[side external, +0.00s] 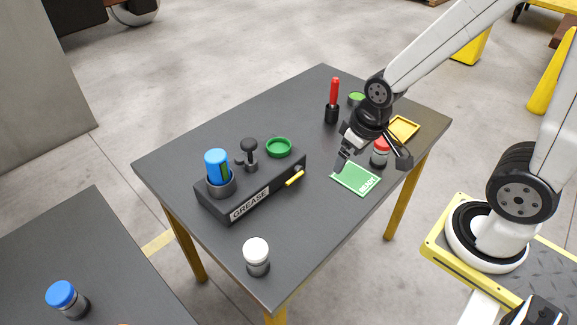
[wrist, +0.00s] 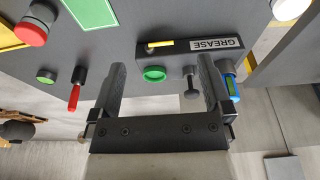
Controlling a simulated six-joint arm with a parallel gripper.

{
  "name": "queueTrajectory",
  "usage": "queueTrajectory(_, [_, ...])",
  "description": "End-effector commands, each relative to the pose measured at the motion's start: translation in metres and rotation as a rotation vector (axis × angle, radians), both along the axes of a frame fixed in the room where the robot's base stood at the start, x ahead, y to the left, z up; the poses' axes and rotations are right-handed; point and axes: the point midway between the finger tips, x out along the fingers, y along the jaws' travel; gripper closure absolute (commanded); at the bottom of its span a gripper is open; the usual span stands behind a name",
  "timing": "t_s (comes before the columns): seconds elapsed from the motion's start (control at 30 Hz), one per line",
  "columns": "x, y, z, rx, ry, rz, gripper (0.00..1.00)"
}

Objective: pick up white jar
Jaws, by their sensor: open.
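The white jar (side external: 256,256) stands upright near the front corner of the dark table, with a white lid and a dark lower body. In the wrist view the white jar (wrist: 288,10) shows at the top right, cut by the frame edge. My gripper (side external: 367,160) is above the right part of the table, near the green card and the red-lidded jar, well apart from the white jar. In the wrist view my gripper (wrist: 160,75) has its fingers wide apart with nothing held between them.
The grease block (side external: 250,190) with a blue canister (side external: 217,166) lies between my gripper and the table's left side. A green card (side external: 356,178), red-lidded jar (side external: 380,150), yellow tray (side external: 404,129) and red-handled tool (side external: 333,98) are near my gripper. Free table surrounds the white jar.

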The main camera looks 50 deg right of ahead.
Motion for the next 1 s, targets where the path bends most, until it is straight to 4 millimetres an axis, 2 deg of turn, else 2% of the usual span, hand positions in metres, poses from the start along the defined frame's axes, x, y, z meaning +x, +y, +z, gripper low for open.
queueTrajectory(0.27, [0.008,0.011,-0.003,-0.004,0.015,0.052,0.0])
queueTrajectory(0.47, [0.029,0.044,-0.012,-0.016,0.054,0.198,0.0])
queueTrajectory(0.7, [0.054,0.11,-0.036,-0.043,0.119,0.453,0.0])
queueTrajectory(1.0, [0.06,0.196,-0.073,-0.083,0.192,0.749,0.0])
